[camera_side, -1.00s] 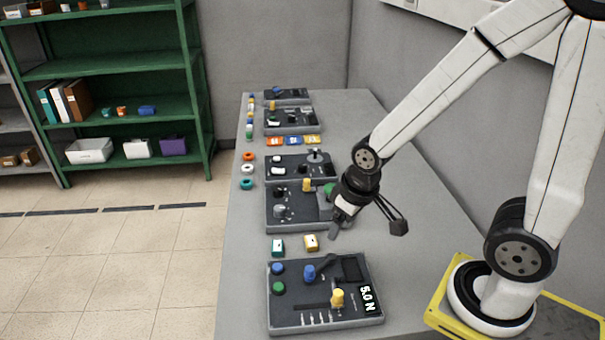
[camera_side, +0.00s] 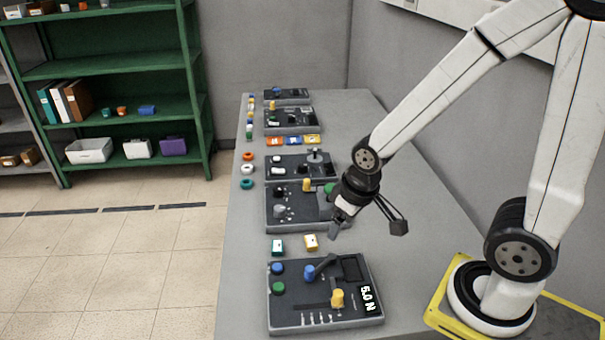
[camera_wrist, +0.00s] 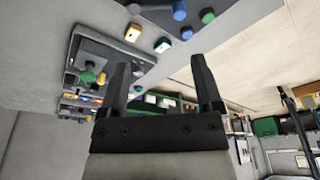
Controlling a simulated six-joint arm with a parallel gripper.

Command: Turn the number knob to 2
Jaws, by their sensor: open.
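Several dark control panels stand in a row on the grey bench. None of the knobs shows a readable number, so I cannot tell which is the number knob. The second panel from the front (camera_side: 290,222) has dark and grey knobs (camera_side: 281,211), a yellow part (camera_side: 306,186) and a green knob (camera_side: 329,188) partly behind my gripper. That view also shows a green knob (camera_wrist: 88,76).
A teal block (camera_side: 278,247) and a yellow block (camera_side: 311,242) lie between the two panels. Coloured rings (camera_side: 247,169) lie at the bench's left edge. Bare bench is at the right.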

